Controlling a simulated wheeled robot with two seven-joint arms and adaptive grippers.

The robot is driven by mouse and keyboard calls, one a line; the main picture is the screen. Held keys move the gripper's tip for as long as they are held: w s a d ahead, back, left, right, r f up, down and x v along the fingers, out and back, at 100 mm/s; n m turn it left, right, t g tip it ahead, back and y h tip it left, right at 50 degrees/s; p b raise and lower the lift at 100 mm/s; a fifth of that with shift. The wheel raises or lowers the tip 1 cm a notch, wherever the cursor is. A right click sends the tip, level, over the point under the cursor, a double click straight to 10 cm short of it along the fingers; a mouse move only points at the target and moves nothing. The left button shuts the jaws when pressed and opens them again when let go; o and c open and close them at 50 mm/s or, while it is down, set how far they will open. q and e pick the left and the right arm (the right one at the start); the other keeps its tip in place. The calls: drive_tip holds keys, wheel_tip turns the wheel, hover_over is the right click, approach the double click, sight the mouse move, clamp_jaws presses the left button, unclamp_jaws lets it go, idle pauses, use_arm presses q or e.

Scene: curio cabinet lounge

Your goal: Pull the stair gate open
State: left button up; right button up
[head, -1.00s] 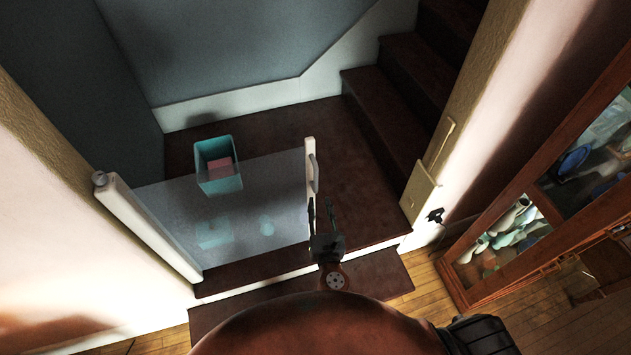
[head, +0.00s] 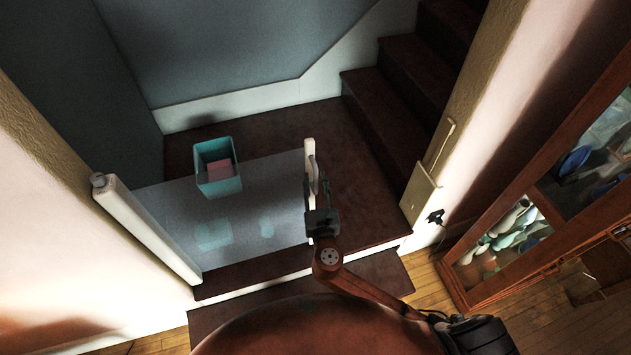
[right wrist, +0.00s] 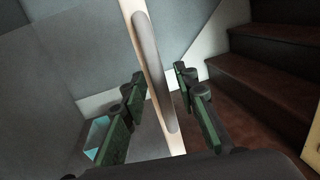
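The stair gate (head: 240,205) is a see-through panel between a white hinge post (head: 150,230) at the left wall and a white end post (head: 309,150). A gap lies between the end post and the beige catch plate (head: 420,188) on the right wall. A long grey handle (right wrist: 152,70) is on the end post; my gripper partly hides it in the head view. My right gripper (head: 315,185) is at the handle. In the right wrist view its fingers (right wrist: 160,78) are apart on either side of the handle, with visible space. My left gripper is out of view.
A teal bin (head: 219,182) with a pink thing inside stands on the landing behind the gate. Dark stairs (head: 400,90) rise at the back right. A glass-fronted wooden cabinet (head: 480,295) stands at the right. A dark step lies in front of the gate.

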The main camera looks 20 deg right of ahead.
drive_tip(key=shift+c, duration=0.2)
clamp_jaws()
idle(0.4)
